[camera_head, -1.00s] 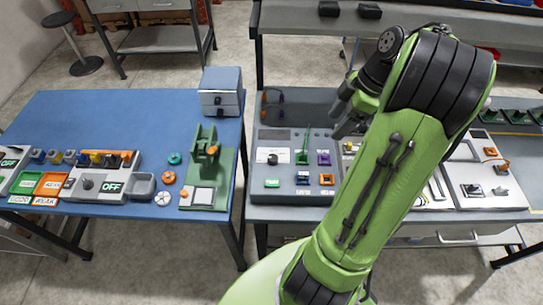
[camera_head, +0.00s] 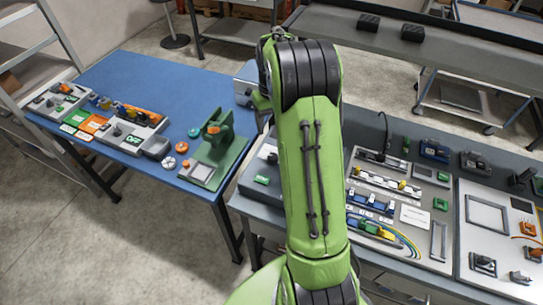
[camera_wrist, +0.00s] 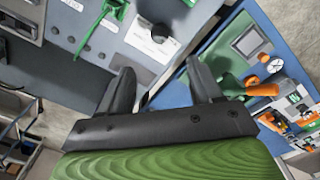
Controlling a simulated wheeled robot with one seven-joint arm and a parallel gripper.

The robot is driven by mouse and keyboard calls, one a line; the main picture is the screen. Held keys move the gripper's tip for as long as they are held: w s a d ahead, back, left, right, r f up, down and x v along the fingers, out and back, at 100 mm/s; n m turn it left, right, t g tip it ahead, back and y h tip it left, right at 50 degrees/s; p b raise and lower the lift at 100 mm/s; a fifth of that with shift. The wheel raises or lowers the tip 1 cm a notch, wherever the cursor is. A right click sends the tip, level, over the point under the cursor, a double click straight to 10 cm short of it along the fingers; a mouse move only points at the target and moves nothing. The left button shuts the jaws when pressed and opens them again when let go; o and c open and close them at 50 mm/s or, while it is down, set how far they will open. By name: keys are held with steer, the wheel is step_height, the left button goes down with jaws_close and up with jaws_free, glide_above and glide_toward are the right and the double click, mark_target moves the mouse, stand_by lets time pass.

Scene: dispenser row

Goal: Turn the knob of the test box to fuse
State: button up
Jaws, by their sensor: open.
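The grey panel with a round black knob (camera_wrist: 160,32) on a white plate appears to be the test box (camera_wrist: 95,48); it shows at the top of the wrist view. Any markings around the knob are too small to read. My gripper (camera_wrist: 162,74) is open and empty. In the wrist view its two fingers point toward the box, with the knob beyond and between the tips, apart from them.
A green fixture (camera_head: 213,150) stands on the blue table (camera_head: 160,85), left of the box. A grey control box marked OFF (camera_head: 128,132) sits farther left. Light panels with fuses and wires (camera_head: 415,215) lie right of my arm.

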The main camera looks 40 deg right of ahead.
mark_target(272, 156)
step_height(272, 156, down, 14)
steer(key=shift+f, duration=0.2)
steer(key=c, duration=1.1)
steer(key=shift+o, duration=0.2)
steer(key=shift+m, duration=0.4)
steer(key=m+b, duration=0.2)
steer(key=m, duration=0.1)
steer(key=shift+m, duration=0.3)
steer(key=m+b, duration=0.1)
steer(key=m, duration=0.3)
steer(key=shift+b, duration=0.3)
steer(key=shift+m, duration=0.3)
steer(key=o, duration=1.1)
steer(key=shift+c, duration=0.2)
